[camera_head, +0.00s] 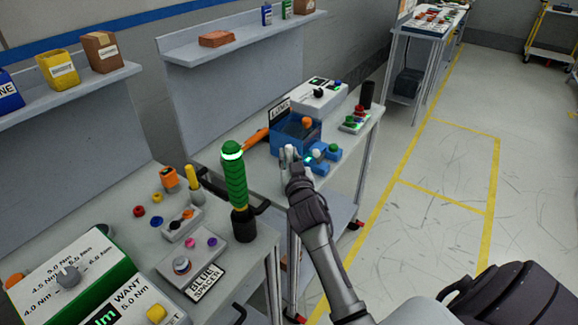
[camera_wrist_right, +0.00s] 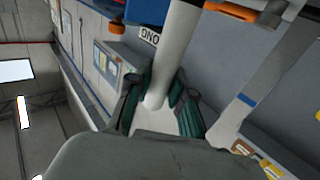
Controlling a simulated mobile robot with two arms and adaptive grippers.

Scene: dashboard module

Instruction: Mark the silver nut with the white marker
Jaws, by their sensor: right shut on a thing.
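My right gripper (camera_head: 291,158) is over the front edge of the middle workbench, at the left side of small blue holders. In the right wrist view its green-padded fingers (camera_wrist_right: 160,100) are shut on a long white cylinder, the white marker (camera_wrist_right: 176,55). In the head view the marker is mostly hidden by the hand. I cannot make out the silver nut for sure; a round silver-rimmed part (camera_head: 181,265) sits on a grey block on the near bench. My left gripper is not in view.
Blue holders (camera_head: 326,164) with white and green round tops stand beside the hand, before a blue box (camera_head: 297,143). A green-handled tool (camera_head: 235,182) stands upright on the near bench. A torque panel (camera_head: 69,279) is at lower left.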

